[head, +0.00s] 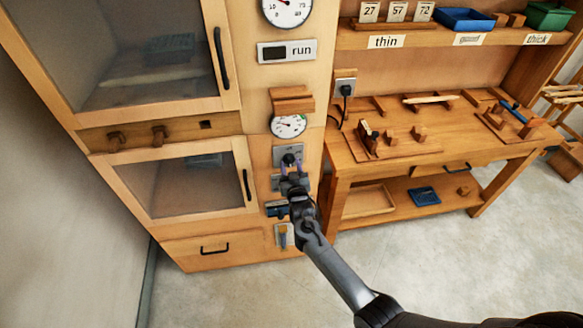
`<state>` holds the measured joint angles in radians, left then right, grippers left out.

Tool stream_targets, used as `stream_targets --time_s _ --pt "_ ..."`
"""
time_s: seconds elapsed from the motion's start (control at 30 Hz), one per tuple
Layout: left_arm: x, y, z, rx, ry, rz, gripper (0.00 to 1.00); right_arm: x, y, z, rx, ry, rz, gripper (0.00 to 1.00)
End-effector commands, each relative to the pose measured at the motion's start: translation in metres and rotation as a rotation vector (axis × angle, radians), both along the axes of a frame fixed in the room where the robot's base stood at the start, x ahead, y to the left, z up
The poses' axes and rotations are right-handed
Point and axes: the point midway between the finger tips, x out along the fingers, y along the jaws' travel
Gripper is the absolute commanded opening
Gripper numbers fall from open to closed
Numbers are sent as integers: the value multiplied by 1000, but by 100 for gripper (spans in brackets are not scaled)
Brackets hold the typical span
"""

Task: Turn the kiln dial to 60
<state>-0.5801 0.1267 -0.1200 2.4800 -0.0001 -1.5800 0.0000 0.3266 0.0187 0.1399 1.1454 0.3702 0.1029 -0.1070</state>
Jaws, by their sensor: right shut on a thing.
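The kiln is a tall wooden cabinet with a control column on its right side. A dark dial knob (289,158) sits on a grey plate (279,154) in that column, below a small round gauge (288,127). My right gripper (290,166) comes up from the lower right and is shut on the dial knob. The gripper partly hides the knob, and the dial's marks are too small to read. The small gauge's needle is visible, but its numbers are not legible. My left gripper is out of view.
A wooden block (292,101) juts out above the small gauge. A workbench (400,158) stands close on the right; the floor in front is clear.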

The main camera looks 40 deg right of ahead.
Motion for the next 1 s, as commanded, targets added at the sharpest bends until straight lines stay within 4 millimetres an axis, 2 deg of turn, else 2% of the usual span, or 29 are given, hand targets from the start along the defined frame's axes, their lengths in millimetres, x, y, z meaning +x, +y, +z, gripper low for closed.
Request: stream_targets --time_s 0.3,0.8,0.83,1.0 --pt "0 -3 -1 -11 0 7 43 0 1 -2 102 -53 0 15" --pt "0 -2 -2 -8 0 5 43 0 1 -1 119 -63 -1 15" --pt "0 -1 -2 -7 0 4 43 0 1 -1 119 -63 -1 47" --pt "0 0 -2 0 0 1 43 1 1 -1 117 -63 0 71"
